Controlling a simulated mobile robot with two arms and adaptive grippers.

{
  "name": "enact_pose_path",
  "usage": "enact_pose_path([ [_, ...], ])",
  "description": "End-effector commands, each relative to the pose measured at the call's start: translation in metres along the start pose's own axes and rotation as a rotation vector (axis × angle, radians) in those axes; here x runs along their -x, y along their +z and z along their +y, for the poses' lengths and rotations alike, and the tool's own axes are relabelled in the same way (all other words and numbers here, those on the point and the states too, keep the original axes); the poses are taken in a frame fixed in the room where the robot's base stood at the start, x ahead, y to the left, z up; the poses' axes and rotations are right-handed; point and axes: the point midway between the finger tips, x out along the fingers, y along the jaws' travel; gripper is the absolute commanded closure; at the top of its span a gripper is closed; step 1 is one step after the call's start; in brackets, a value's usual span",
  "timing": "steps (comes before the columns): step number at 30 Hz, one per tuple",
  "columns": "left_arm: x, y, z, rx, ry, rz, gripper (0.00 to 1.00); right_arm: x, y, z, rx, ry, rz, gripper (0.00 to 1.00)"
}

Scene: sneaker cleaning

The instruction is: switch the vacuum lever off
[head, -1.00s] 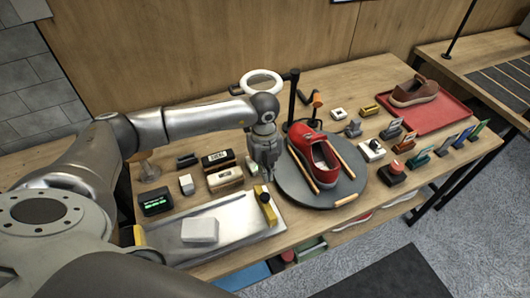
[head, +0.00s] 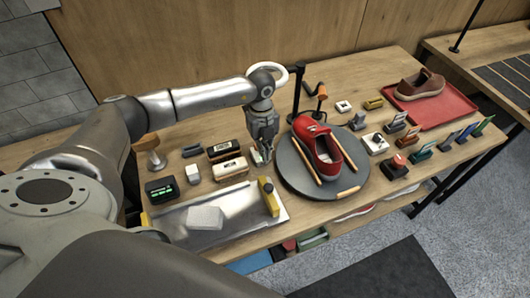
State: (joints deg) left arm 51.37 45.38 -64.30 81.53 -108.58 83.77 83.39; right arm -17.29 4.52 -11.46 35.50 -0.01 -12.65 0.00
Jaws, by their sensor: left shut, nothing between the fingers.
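My left gripper (head: 264,157) points down above the table, just left of the round dark turntable (head: 292,184). Its fingers are shut with nothing between them. A small pale item (head: 254,156) sits right beside the fingers, partly hidden by them; I cannot tell whether they touch. No part is clearly marked as the vacuum lever. A yellow upright piece (head: 268,197) stands at the right end of the metal plate (head: 240,208), in front of the gripper. My right gripper is out of view.
A red sneaker (head: 327,160) lies on the turntable between wooden sticks. Two label-bearing blocks (head: 229,168) and a black display box (head: 161,189) stand left of the gripper. A black post (head: 298,93) rises behind. Several small tools and a red tray (head: 447,110) fill the right side.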

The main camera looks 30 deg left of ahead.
Motion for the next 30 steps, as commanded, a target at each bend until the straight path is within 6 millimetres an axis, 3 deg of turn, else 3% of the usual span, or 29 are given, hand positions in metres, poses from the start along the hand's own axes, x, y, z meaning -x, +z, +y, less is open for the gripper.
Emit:
enact_pose_path([
  [3,0.003,0.01,-0.001,0.007,-0.003,0.087,1.0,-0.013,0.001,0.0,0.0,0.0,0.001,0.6],
  [12,0.019,0.026,-0.001,-0.001,-0.006,0.2,1.0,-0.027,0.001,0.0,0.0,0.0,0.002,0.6],
  [30,0.024,0.03,0.002,-0.001,-0.004,0.199,1.0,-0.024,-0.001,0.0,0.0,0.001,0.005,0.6],
])
